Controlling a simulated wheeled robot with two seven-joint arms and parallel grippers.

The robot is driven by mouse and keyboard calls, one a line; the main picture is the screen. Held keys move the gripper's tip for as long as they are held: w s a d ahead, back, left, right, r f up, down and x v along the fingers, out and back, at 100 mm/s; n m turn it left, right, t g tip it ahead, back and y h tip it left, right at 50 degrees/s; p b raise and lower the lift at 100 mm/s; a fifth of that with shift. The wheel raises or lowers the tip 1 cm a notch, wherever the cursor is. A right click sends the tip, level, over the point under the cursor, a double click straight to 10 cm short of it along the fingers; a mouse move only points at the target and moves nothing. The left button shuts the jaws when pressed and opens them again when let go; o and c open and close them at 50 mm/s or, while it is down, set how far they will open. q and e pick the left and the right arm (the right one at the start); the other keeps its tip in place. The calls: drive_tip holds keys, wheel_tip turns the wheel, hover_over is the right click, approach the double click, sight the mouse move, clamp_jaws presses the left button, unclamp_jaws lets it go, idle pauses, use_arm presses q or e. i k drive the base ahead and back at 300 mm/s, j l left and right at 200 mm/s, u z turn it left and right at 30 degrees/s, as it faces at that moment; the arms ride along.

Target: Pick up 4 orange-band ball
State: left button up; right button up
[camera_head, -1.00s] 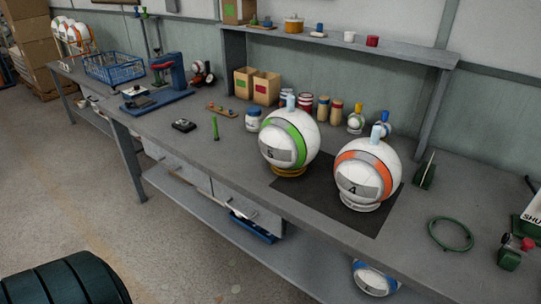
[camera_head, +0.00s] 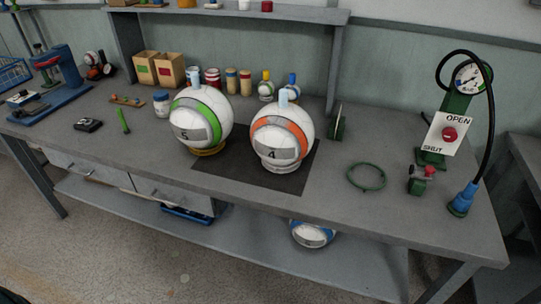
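The ball with the orange band and the number 4 (camera_head: 282,137) sits upright on a pale ring stand on a dark mat (camera_head: 238,177). A light blue piece sticks up from its top. To its left, a ball with a green band and the number 5 (camera_head: 200,119) sits on a yellowish ring, close beside it. Neither of my grippers shows in the head view.
A green ring (camera_head: 367,176) lies on the bench right of the mat. A gauge stand with an OPEN/SHUT sign (camera_head: 446,133) and a black hose stands at the right end. A blue-banded ball (camera_head: 312,234) is on the lower shelf. The bench front right of the mat is mostly clear.

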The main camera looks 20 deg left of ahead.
sight(282, 134)
drive_tip(key=l+u, duration=0.15)
drive_tip(key=l, duration=0.3)
drive_tip(key=k+l+u, duration=0.2)
drive_tip(key=l, duration=0.2)
drive_tip(key=l+u, duration=0.15)
drive_tip(key=l, duration=0.3)
drive_tip(key=k+l+u, duration=0.15)
drive_tip(key=l, duration=0.25)
drive_tip(key=i, duration=0.05)
